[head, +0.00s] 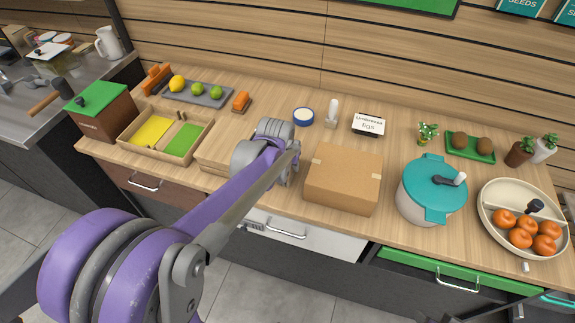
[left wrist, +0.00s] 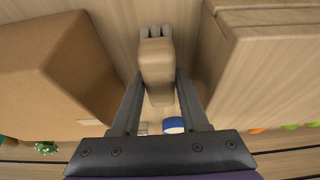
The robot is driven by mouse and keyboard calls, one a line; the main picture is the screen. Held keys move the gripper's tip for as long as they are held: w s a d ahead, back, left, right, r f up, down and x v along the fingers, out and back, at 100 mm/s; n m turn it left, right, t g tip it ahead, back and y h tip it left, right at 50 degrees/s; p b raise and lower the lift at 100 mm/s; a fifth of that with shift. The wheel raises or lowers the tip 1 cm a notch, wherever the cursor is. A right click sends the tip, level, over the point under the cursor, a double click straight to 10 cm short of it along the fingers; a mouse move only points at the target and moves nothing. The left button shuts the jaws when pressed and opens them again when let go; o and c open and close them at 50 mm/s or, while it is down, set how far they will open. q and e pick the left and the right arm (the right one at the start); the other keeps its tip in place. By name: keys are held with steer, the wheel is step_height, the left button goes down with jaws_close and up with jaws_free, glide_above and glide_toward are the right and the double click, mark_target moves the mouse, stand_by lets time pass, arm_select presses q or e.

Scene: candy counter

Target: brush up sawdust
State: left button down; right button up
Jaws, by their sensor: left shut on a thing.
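My left gripper (left wrist: 158,82) is in the left wrist view, its two dark fingers shut on a tan, wood-coloured piece (left wrist: 157,65). The piece looks like a brush or its handle; grey parts show at its far end, but I cannot tell what they are. In the head view my purple left arm hides the fingers and the held piece, over the counter between the cardboard box (head: 343,180) and a low wooden box (head: 217,153). I can make out no sawdust in either view. My right gripper is not in view.
The cardboard box (left wrist: 50,75) and wooden box (left wrist: 265,60) flank the gripper closely. Behind stand a blue-rimmed round item (head: 303,117), a white bottle (head: 332,112) and a figs sign (head: 368,124).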

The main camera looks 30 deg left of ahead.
arm_select(q)
steer(key=shift+w+d+r, duration=0.1)
steer(key=shift+w, duration=2.4)
steer(key=shift+s, duration=1.05)
steer(key=shift+s+f, duration=0.2)
steer(key=shift+s, duration=0.8)
steer(key=shift+s+a, duration=0.2)
steer(key=shift+s, duration=0.75)
steer(key=shift+w+d+r, duration=0.1)
steer(key=shift+w+r, duration=0.1)
steer(key=shift+w, duration=0.9)
steer(key=shift+w+f, duration=0.15)
steer(key=shift+w, duration=0.75)
steer(key=shift+w+d, duration=0.2)
steer(key=shift+w, duration=0.85)
steer(key=shift+s+a, duration=0.2)
steer(key=shift+s, duration=0.35)
steer(key=shift+s+a, duration=0.15)
steer(key=shift+s, duration=0.35)
steer(key=shift+s+a, duration=0.3)
steer(key=shift+s, duration=0.6)
steer(key=shift+s+a, duration=0.3)
steer(key=shift+s, duration=0.6)
